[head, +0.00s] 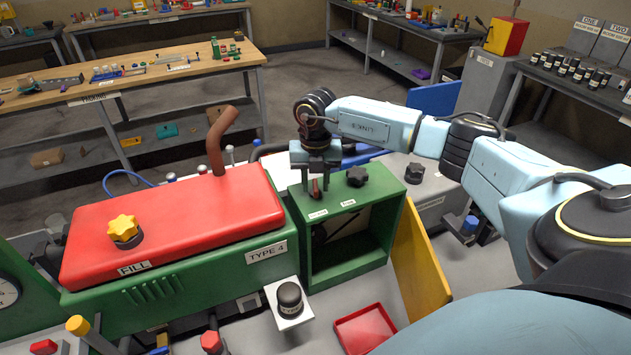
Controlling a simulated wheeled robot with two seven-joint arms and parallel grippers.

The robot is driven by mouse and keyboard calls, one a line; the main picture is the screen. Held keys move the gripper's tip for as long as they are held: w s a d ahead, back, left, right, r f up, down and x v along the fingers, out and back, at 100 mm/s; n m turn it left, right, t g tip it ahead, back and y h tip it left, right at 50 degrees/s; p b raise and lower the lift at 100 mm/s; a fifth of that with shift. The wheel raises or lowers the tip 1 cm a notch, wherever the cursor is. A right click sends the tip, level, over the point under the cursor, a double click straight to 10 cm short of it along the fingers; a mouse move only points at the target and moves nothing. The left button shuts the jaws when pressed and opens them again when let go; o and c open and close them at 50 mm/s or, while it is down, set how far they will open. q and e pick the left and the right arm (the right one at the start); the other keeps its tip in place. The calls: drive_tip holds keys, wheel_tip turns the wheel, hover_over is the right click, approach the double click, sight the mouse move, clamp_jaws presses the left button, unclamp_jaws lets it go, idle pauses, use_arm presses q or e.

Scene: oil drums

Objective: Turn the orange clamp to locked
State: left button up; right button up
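A small orange-red piece (315,189), which looks like the clamp, stands on top of the green open-fronted box (300,262). Two small white labels sit on the box's top edge in front of it, too small to read surely. My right gripper (318,185) points down over the clamp. Its two fingers stand apart on either side of the clamp, with a gap showing, and hide part of it. Whether a finger touches it I cannot tell. My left gripper is not in view.
A black knob (357,176) sits just right of my gripper on the same box. Left are a red-topped machine (170,220) with a yellow star knob (123,229) and a brown bent pipe (218,140). A yellow panel (421,262) and red tray (365,329) stand nearby.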

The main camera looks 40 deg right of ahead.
sight(315, 185)
wheel_tip(315, 185, up, 13)
drive_tip(key=b, duration=0.2)
drive_tip(key=shift+r, duration=0.2)
idle(0.8)
